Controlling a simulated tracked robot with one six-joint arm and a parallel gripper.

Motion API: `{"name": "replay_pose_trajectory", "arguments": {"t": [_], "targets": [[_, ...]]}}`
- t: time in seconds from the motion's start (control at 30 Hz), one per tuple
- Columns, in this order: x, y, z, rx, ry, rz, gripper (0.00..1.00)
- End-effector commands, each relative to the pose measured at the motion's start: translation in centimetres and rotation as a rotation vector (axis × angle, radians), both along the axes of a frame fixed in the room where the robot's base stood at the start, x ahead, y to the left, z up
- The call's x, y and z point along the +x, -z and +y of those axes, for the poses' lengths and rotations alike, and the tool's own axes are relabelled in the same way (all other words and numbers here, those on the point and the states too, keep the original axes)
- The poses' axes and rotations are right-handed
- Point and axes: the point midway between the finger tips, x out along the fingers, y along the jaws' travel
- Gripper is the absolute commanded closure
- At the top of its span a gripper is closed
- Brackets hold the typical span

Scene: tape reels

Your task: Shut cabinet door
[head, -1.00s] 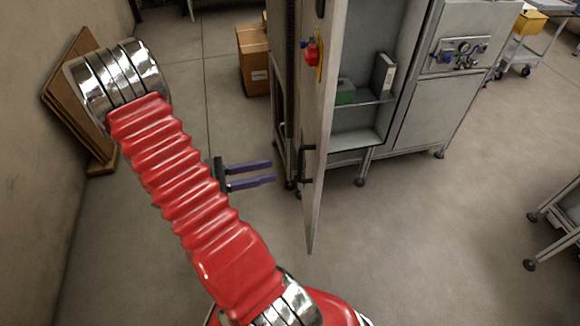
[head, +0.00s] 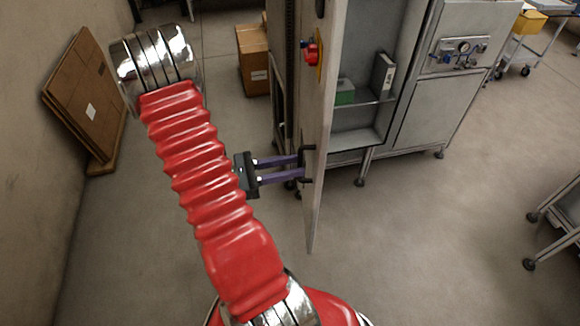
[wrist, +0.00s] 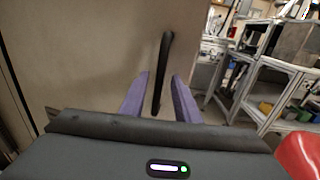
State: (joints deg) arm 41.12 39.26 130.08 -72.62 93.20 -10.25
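The cabinet door (head: 323,85) stands open, seen nearly edge-on in the head view, with the cabinet's inside shelf (head: 362,107) showing to its right. A dark bar handle (head: 306,164) sits on the door's left face. My gripper (head: 302,166) is at the handle, its purple fingers pointing right at the door. In the wrist view the handle (wrist: 163,75) stands upright between the two fingers of my gripper (wrist: 160,85), with gaps on both sides. The fingers are open. The door's face (wrist: 90,55) fills the left of the wrist view.
A red knob (head: 311,54) is higher on the door. A cardboard box (head: 254,60) stands behind, and flat cardboard sheets (head: 88,100) lean on the left wall. A metal cart (head: 560,225) is at the right. The floor in front of the cabinet is clear.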

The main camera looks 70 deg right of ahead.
Motion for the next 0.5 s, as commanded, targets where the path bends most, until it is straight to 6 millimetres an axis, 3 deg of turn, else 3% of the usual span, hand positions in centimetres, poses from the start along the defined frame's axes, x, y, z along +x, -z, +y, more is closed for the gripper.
{"name": "replay_pose_trajectory", "arguments": {"t": [0.4, 0.5], "targets": [[0.03, 0.0, 0.03, 0.0, 0.0, 0.0, 1.0], [0.02, 0.0, 0.04, 0.0, 0.0, 0.0, 1.0]]}}
